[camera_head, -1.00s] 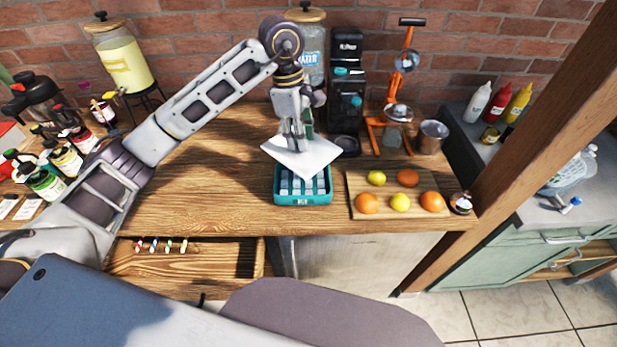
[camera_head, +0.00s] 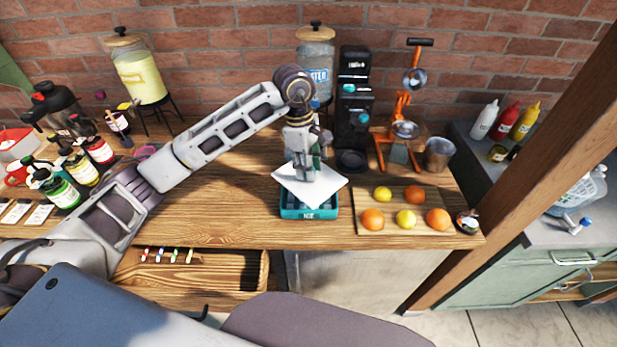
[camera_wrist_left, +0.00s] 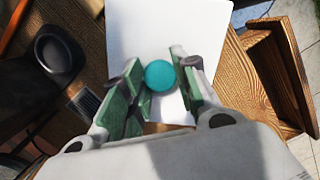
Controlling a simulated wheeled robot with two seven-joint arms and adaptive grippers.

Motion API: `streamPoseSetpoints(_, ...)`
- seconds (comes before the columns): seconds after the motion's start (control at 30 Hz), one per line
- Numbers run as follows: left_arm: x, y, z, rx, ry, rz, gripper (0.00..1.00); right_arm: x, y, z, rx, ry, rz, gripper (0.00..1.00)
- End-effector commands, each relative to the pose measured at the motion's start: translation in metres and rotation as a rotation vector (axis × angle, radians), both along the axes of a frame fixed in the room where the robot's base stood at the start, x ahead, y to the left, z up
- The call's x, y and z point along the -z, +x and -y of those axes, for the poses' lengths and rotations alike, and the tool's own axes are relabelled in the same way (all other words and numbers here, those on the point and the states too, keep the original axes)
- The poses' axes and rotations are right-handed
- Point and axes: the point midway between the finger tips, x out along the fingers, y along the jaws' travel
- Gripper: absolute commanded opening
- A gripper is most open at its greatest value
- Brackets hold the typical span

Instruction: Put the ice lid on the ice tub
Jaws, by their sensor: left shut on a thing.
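The ice lid (camera_head: 322,192) is a flat white square with a round teal knob (camera_wrist_left: 160,75). My left gripper (camera_head: 306,178) is shut on the lid at its knob; in the left wrist view the fingers (camera_wrist_left: 163,90) stand on both sides of the knob. The teal ice tub (camera_head: 309,213) sits on the wooden counter below the lid. The lid covers most of the tub's opening and looks turned relative to it. I cannot tell whether lid and tub touch. My right gripper is not in view.
A cutting board (camera_head: 389,227) with oranges and lemons lies right of the tub. A black machine (camera_head: 353,110) and an orange juicer (camera_head: 399,135) stand behind. An open drawer (camera_head: 225,275) with small coloured items juts out at the front left. Bottles crowd the far left.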

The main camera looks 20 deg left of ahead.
Motion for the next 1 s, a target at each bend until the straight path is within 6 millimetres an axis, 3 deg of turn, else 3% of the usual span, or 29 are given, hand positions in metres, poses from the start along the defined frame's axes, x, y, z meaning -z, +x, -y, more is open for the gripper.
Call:
streamPoseSetpoints(0.57,0.012,0.0,0.0,-0.001,0.0,0.0,0.04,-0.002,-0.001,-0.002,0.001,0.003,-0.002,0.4)
streamPoseSetpoints(1.0,0.046,0.0,0.0,-0.001,-0.001,0.0,0.04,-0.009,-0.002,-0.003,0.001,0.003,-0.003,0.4)
